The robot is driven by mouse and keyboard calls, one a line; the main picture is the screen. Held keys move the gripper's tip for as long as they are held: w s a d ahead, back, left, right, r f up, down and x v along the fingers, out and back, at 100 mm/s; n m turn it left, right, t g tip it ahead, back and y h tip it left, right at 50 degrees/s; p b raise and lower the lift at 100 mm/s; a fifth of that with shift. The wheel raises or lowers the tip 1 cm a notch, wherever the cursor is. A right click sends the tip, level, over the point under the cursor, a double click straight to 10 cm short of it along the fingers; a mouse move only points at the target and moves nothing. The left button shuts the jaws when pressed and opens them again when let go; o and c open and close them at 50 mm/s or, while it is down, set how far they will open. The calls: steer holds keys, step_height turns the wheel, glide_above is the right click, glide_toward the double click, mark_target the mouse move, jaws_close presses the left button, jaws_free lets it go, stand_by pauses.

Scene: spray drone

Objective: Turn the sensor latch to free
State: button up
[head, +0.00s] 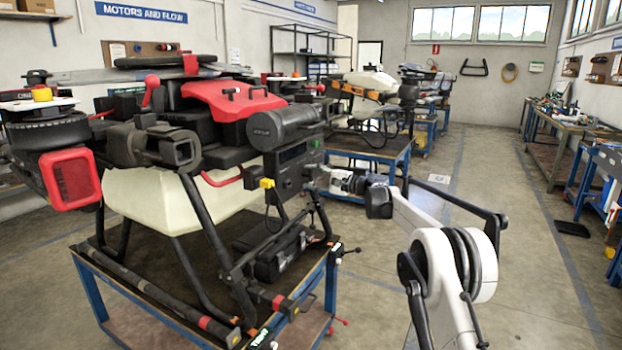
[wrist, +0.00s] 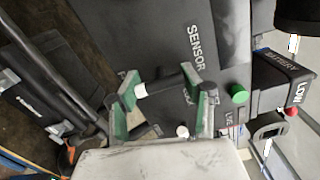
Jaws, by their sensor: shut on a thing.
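The sensor latch (wrist: 166,84) is a short black lever with a white end, on a dark grey panel (wrist: 170,40) lettered SENSOR in the wrist view. My gripper (wrist: 163,95) has green-lined fingers on either side of the lever and is shut on it. The lever lies roughly across the wrist picture, its white end towards the left finger. Lettering around the latch is partly hidden by the fingers and lever, so I cannot read its position. In the head view, my gripper (head: 324,181) reaches the box on the drone's near side; the latch is too small to make out there.
The drone (head: 150,195) stands on a blue-framed cart (head: 90,290). Black landing legs run below the panel.

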steer(key=o, duration=1.2)
steer(key=shift+d, duration=0.1)
steer(key=v, duration=1.2)
